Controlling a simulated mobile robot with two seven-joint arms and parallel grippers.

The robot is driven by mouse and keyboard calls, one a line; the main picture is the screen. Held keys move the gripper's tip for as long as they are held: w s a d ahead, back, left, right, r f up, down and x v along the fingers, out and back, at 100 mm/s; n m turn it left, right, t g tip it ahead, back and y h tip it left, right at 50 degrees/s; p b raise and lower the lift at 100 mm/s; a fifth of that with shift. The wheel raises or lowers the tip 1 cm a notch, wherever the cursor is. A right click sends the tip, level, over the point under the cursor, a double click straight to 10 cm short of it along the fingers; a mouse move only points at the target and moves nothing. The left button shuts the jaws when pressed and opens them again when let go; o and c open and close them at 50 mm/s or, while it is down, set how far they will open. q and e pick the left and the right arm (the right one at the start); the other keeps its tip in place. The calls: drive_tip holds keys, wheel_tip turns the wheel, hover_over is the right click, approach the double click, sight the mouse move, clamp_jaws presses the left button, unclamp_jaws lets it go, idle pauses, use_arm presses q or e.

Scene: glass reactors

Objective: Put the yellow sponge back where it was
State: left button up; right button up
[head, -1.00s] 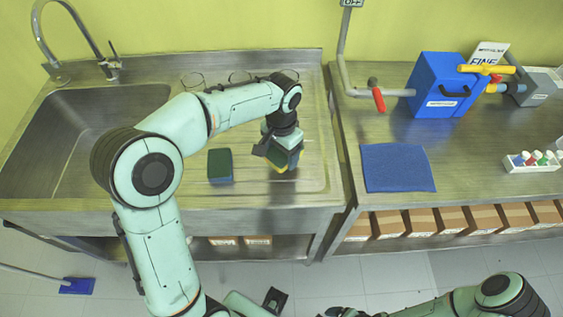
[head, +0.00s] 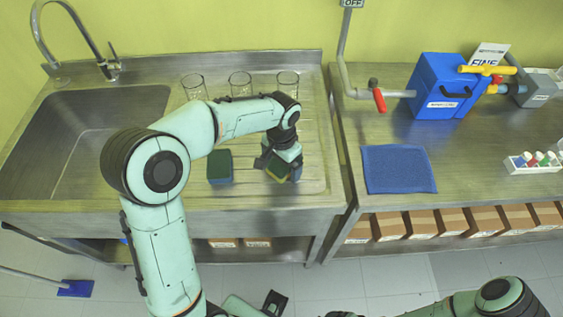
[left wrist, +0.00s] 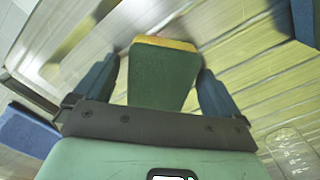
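The yellow sponge (head: 278,171) has a green face and is tilted between the fingers of my left gripper (head: 281,163), over the front right of the ribbed drainboard. In the left wrist view the sponge (left wrist: 160,75) shows its green face and a yellow far edge.
A blue sponge with a green top (head: 220,167) lies left of the gripper. Several glass beakers (head: 240,86) stand along the drainboard's back. The sink basin (head: 60,140) is at left. A blue mat (head: 398,169) lies on the right-hand bench, near a blue box (head: 440,88).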

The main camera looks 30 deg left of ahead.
use_arm(q)
drive_tip(key=shift+r, duration=0.35)
wheel_tip(320, 180, up, 12)
drive_tip(key=p, duration=0.2)
drive_tip(key=shift+f, duration=0.15)
use_arm(e)
drive_tip(key=shift+w+r, duration=0.35)
drive_tip(key=shift+r, duration=0.25)
drive_tip(key=shift+w+r, duration=0.3)
drive_tip(key=shift+r, duration=0.25)
